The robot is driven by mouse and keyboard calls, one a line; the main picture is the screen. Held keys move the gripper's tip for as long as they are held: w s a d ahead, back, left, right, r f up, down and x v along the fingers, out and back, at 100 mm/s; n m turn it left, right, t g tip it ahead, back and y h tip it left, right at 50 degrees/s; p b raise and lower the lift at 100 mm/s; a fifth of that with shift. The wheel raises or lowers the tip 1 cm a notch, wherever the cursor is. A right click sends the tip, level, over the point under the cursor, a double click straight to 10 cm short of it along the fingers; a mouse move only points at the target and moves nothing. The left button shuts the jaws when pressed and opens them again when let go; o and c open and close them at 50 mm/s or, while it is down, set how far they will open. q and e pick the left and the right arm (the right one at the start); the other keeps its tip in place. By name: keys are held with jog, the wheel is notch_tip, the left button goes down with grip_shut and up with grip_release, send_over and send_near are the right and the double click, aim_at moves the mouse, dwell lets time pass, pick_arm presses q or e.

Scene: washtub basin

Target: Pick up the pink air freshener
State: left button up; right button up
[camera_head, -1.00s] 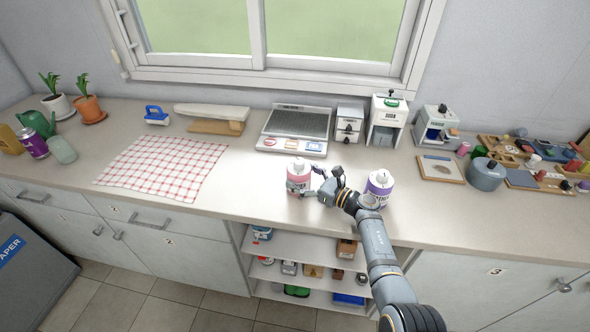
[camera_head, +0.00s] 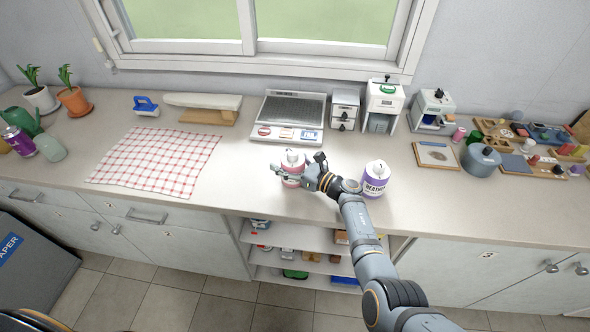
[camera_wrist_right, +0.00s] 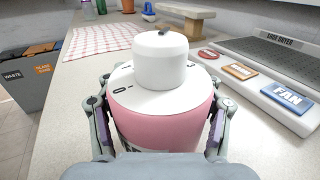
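The pink air freshener (camera_head: 291,168) is a pink can with a white domed top, upright at the counter's front middle. My right gripper (camera_head: 300,178) reaches it from the right, with its fingers around the body. In the right wrist view the freshener (camera_wrist_right: 160,112) fills the space between the two fingers, and their pads lie against its sides. Its base is hidden there, so I cannot tell whether it is clear of the counter. My left gripper is not in view.
A purple-labelled can (camera_head: 375,179) stands close to my right forearm. Behind the freshener is a grey tray-like device (camera_head: 290,117). A checked cloth (camera_head: 157,162) lies left, with bare counter (camera_head: 240,170) between. Open shelves (camera_head: 300,248) sit below the front edge.

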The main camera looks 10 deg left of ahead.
jog(key=shift+f, duration=0.1)
jog(key=c, duration=0.3)
jog(key=shift+c, duration=0.4)
jog(key=shift+c, duration=0.2)
